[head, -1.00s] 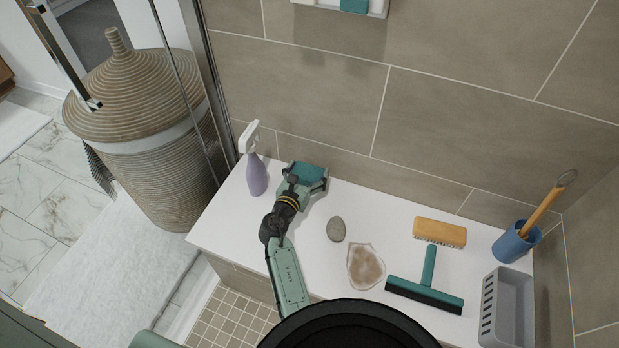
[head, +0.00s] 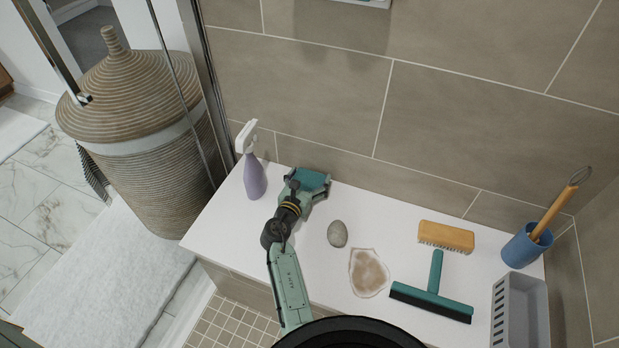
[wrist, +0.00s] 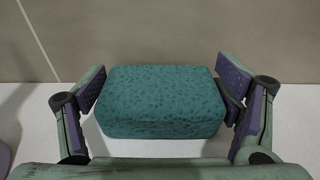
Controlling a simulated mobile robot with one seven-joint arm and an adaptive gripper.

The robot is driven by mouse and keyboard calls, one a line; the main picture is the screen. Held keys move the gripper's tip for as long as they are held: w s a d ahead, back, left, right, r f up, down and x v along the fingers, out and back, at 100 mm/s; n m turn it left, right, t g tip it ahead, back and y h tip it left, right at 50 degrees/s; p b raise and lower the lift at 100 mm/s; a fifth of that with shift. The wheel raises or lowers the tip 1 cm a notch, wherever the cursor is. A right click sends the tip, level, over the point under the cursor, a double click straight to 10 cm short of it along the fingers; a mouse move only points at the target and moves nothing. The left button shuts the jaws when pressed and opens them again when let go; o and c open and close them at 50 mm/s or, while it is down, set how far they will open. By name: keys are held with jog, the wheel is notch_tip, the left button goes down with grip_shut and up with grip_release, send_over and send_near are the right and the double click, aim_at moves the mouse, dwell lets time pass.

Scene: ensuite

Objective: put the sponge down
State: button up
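The teal sponge (wrist: 160,103) fills the space between the two fingers of my gripper (wrist: 166,88) in the wrist view. The purple finger pads reach its left and right sides, and the gripper looks shut on it. In the head view the sponge (head: 313,178) and my gripper (head: 306,187) are at the back left of the white ledge (head: 235,232), close to the tiled wall. The sponge is low over the ledge; I cannot tell whether its underside touches.
A purple spray bottle (head: 254,178) stands just left of my gripper.

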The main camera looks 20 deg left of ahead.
jog(key=o, duration=0.3)
jog(key=shift+o, duration=0.2)
jog(key=shift+r, duration=0.2)
jog(key=s, duration=0.4)
jog(key=s+r, duration=0.1)
jog(key=s, duration=0.7)
jog(key=shift+a+r, duration=0.2)
jog(key=shift+r, duration=0.15)
